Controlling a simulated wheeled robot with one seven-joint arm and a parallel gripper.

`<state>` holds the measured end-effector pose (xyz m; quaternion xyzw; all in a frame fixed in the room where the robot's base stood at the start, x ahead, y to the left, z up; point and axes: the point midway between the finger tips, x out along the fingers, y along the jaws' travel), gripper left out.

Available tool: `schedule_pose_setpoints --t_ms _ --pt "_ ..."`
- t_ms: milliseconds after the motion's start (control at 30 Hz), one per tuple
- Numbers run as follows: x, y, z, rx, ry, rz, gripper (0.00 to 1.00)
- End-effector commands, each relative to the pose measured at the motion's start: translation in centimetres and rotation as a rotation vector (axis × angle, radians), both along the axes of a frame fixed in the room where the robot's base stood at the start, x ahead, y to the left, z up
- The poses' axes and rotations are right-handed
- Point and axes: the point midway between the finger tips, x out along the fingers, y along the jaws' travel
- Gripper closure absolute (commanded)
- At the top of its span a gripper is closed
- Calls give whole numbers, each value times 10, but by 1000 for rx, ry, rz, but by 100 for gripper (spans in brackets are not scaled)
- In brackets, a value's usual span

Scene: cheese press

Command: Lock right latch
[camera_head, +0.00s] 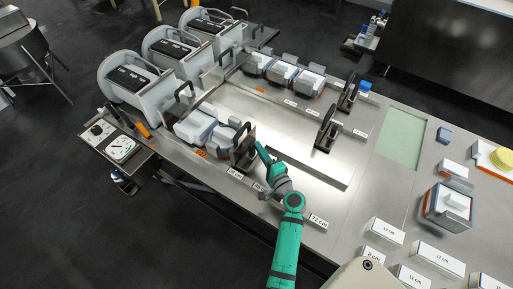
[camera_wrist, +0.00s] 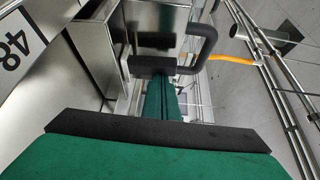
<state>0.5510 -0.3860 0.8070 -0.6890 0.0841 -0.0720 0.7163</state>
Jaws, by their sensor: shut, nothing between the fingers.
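My green gripper (camera_head: 261,150) is shut with its fingers together, right beside a dark latch (camera_head: 243,147) near the left front edge of the steel table. In the wrist view the closed green fingers (camera_wrist: 162,98) reach towards the latch's black bent handle (camera_wrist: 207,48). Its black crossbar (camera_wrist: 150,66) lies at or just past the fingertips. I cannot tell whether they touch. Other dark upright frames with handles stand at the middle (camera_head: 326,130) and back right (camera_head: 348,95). The views do not show clearly whether the latch is locked.
White moulds (camera_head: 196,127) sit left of the latch, with more moulds (camera_head: 283,73) in a row behind. Large grey press cylinders (camera_head: 133,78) line the left side. A control panel (camera_head: 122,147) stands at the left edge. The table middle (camera_head: 265,118) is clear.

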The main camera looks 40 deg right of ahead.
Motion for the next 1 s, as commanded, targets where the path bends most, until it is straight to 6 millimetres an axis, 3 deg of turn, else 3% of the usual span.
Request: schedule_pose_setpoints --t_ms 1000 --pt "-3 15 -2 3 2 8 100"
